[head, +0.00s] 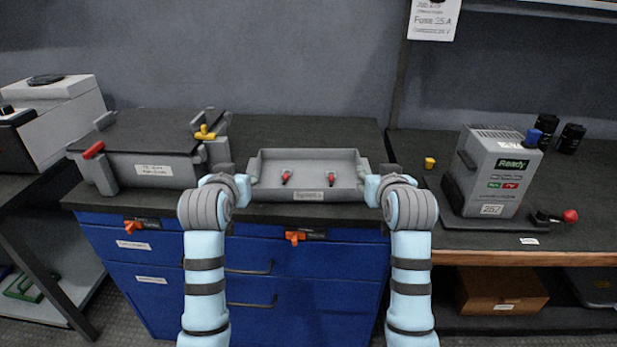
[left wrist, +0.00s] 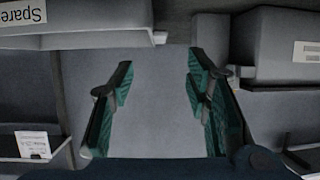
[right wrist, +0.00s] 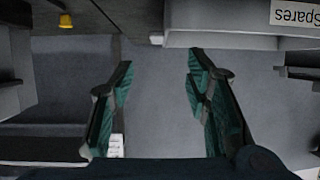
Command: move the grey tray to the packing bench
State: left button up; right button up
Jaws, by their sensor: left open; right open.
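The grey tray (head: 308,193) stands level on the dark top of the blue cabinet, with a label on its front. Two small red-tipped items lie inside it. My left gripper (head: 246,181) is at the tray's left end and my right gripper (head: 366,181) at its right end, both partly hidden by my wrists. In the left wrist view my open jaws (left wrist: 160,65) are empty, with the tray (left wrist: 100,38) at upper left. In the right wrist view my open jaws (right wrist: 160,65) are empty, with the tray (right wrist: 225,40) at upper right. No bench is marked as packing bench.
A lidded grey case (head: 150,150) with red and yellow handles stands left of the tray. A grey device reading "Ready" (head: 495,170) stands on the right bench (head: 480,238), near a yellow piece (head: 429,163) and black cylinders. The worktop behind the tray is clear.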

aim_at(251, 167)
pick_arm(q)
jog(key=x, duration=1.3)
jog(key=shift+f, duration=0.1)
pick_arm(e)
jog(key=x, duration=1.3)
jog(key=shift+d+f, duration=0.1)
jog(key=shift+d, duration=0.05)
pick_arm(q)
grip_shut()
pick_arm(e)
grip_shut()
